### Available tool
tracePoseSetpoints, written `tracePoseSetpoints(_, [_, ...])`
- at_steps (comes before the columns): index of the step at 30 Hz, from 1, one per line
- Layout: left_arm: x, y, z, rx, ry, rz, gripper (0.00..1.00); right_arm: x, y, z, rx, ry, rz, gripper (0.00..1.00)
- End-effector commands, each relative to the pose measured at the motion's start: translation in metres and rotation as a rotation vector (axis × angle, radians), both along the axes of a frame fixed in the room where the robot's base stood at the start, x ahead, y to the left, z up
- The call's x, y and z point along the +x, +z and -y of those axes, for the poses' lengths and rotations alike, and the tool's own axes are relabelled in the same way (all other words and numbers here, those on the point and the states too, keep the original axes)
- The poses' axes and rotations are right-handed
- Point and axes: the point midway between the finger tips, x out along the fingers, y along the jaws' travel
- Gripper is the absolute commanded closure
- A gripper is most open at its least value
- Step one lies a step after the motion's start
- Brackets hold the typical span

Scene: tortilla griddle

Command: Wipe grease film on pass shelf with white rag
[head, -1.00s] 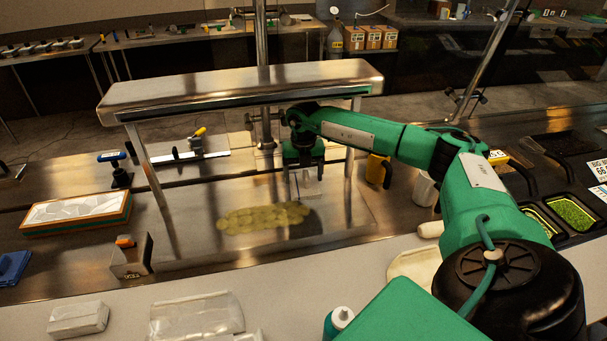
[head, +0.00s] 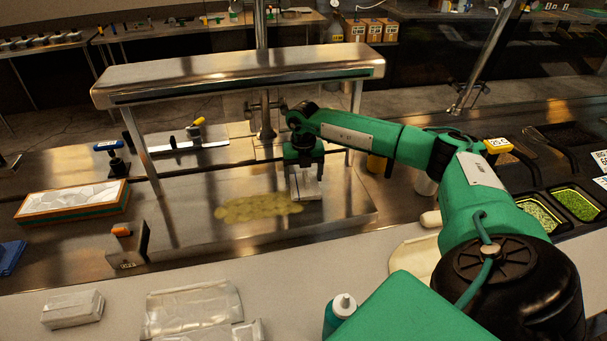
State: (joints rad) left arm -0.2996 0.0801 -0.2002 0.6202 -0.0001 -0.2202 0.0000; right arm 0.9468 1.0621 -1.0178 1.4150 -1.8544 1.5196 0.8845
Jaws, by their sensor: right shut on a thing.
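The grease film (head: 255,207) is a yellowish, blotchy patch on the steel pass shelf (head: 215,232), below the raised steel bridge. My right gripper (head: 304,180) points down at the right end of the patch, under the right side of the bridge. It is shut on a whitish block-like piece, which looks like the white rag (head: 306,187). The rag is at or just above the shelf surface, beside the patch's right end; contact is hard to tell. My left gripper is not in view.
The steel bridge (head: 240,72) stands over the shelf on legs. An orange-trimmed box (head: 74,202) and a small dispenser (head: 128,246) stand to the left. Wrapped packs (head: 192,308) and a teal bottle (head: 340,312) are on the front counter. Bins of greens (head: 574,203) sit at right.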

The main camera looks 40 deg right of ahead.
Motion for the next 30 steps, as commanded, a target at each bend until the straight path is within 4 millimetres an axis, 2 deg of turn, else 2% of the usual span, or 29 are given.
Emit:
tracePoseSetpoints(25, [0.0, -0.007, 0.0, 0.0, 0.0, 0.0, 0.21, 0.0, -0.012, 0.0, 0.0, 0.0, 0.0, 0.45])
tracePoseSetpoints(26, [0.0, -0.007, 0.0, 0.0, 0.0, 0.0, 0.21, 0.0, -0.012, 0.0, 0.0, 0.0, 0.0, 0.2])
tracePoseSetpoints(27, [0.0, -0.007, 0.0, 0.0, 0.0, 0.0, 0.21, 0.0, -0.012, 0.0, 0.0, 0.0, 0.0, 0.15])
tracePoseSetpoints(30, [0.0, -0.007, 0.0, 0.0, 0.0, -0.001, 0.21, 0.0, -0.012, 0.0, 0.0, 0.0, 0.0, 0.15])
